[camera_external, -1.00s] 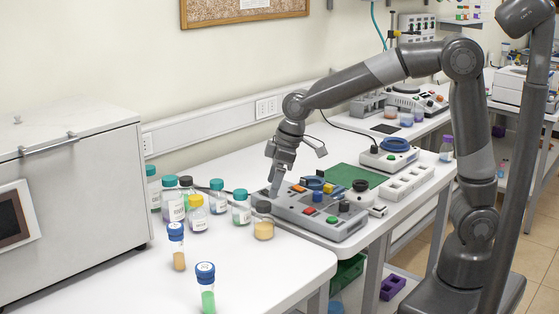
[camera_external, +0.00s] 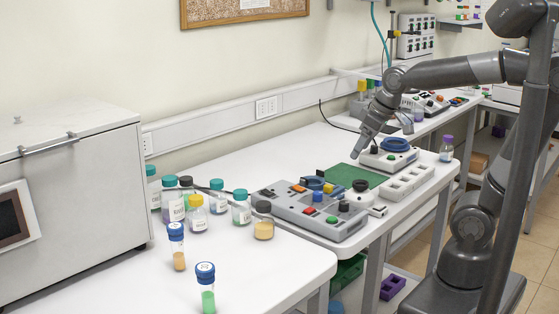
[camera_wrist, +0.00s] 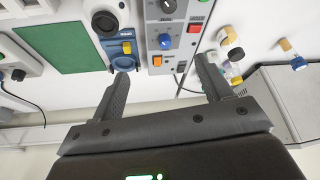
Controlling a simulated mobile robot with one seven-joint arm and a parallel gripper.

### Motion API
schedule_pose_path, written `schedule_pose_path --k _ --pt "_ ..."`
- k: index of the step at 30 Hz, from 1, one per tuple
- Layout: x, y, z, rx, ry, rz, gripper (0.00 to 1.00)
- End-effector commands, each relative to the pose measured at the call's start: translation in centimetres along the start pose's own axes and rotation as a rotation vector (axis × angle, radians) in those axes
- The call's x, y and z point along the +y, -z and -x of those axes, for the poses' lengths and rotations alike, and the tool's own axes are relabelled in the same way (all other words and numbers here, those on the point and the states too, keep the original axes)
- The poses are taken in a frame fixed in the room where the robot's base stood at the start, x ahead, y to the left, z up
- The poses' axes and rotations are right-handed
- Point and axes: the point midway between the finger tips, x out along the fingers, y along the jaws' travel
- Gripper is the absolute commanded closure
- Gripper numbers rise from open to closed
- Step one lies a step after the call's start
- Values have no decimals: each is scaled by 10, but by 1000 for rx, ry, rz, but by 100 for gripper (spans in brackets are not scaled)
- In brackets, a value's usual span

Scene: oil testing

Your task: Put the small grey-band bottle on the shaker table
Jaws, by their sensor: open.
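A short bottle with a grey-brown cap (camera_external: 264,222) and amber contents stands upright at the front right of the bottle group; I cannot tell for sure that it is the grey-band one. Another dark-capped bottle (camera_external: 186,184) stands further back, partly hidden. A grey-white device with a round blue top (camera_external: 397,145) stands beyond the green mat and may be the shaker table; no label is readable. My gripper (camera_external: 359,152) is above the far end of the green mat, beside that device, away from the bottles. In the wrist view my gripper (camera_wrist: 163,70) is open and empty.
A grey control panel (camera_external: 300,212) with coloured buttons lies between the bottles and green mat (camera_external: 352,181). Several teal-capped bottles (camera_external: 241,212), a yellow-capped one (camera_external: 196,213) and two blue-capped tubes (camera_external: 177,250) stand nearby. A large white cabinet (camera_external: 75,200) bounds the left.

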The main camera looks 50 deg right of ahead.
Motion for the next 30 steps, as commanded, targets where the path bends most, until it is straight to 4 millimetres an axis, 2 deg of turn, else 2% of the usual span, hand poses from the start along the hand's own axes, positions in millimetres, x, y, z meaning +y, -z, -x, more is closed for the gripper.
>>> schedule_pose_path --k 1,6,12,30 --pt "9 -17 8 16 -22 -40 28" --pt "28 -64 22 47 -85 -158 28" --pt "37 -94 26 67 -128 -229 28" --pt "38 -98 26 68 -134 -240 28"
